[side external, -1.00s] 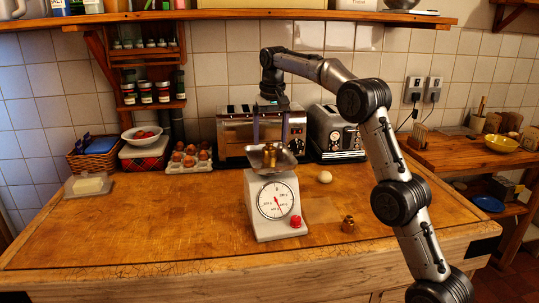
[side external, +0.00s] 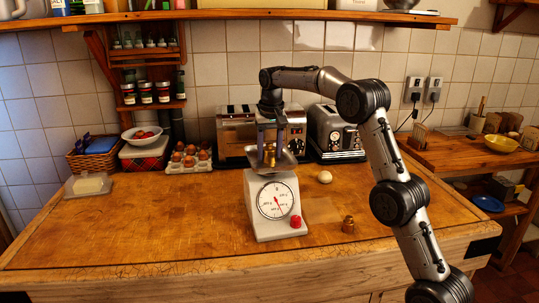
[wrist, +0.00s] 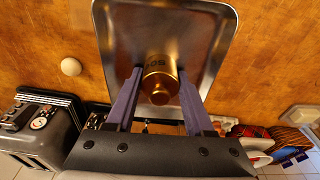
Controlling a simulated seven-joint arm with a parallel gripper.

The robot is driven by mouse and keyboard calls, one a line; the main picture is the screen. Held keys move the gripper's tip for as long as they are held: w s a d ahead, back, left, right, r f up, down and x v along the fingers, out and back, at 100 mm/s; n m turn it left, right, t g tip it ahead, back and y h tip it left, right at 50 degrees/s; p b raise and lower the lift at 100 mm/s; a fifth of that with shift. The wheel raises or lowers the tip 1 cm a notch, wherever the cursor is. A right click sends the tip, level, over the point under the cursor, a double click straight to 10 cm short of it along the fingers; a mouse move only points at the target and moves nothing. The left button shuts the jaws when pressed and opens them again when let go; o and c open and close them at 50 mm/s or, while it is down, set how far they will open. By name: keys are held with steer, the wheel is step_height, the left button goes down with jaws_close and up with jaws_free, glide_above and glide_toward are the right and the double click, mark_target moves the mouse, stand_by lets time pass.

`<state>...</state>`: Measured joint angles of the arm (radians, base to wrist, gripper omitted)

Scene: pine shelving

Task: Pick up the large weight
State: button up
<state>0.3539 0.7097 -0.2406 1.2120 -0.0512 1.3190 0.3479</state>
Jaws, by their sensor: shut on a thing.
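A brass weight (wrist: 158,80) with raised markings stands in the metal pan of the white kitchen scale (side external: 272,210); the weight also shows in the side view (side external: 270,157). My gripper (side external: 269,151) points down over the pan, its two purple fingers shut on the weight, one on each side. In the wrist view the fingertips (wrist: 160,72) touch the weight's sides. I cannot tell whether the weight is clear of the pan (wrist: 210,45). Another brass weight (side external: 348,224) stands on the wooden counter, right of the scale.
A steel toaster oven (side external: 236,127) and a toaster (side external: 335,133) stand close behind the scale. An egg (side external: 324,177) lies right of it. An egg tray (side external: 189,161) and a butter dish (side external: 89,186) are to the left. The front left of the counter is clear.

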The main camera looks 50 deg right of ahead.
jaws_close()
